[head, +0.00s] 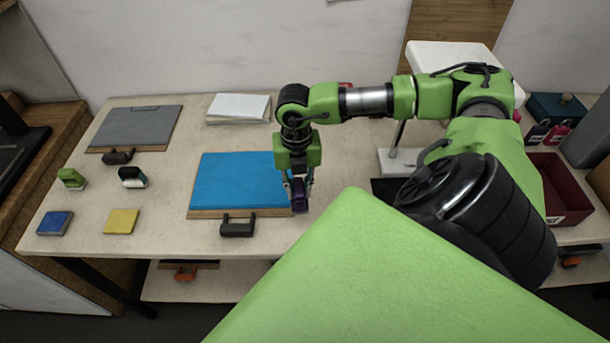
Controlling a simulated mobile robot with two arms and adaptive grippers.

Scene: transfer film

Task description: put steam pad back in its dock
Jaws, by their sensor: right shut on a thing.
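My right gripper (298,181) points down over the right edge of a blue board (235,180). It is shut on a small dark purple thing (300,200), which hangs from the fingers; I cannot tell whether it touches the table. No label shows which thing is the steam pad or its dock. A black bracket-like piece (238,226) sits at the blue board's front edge, and a similar one (117,157) sits at the front edge of a grey board (137,126). A dark flat piece (384,189) is partly hidden by my arm. My left gripper is out of view.
On the left lie a blue pad (55,223), a yellow pad (122,221), a green-handled block (71,179) and a black-and-white block (132,178). White sheets (238,108) lie behind. A dark red bin (555,190) stands right.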

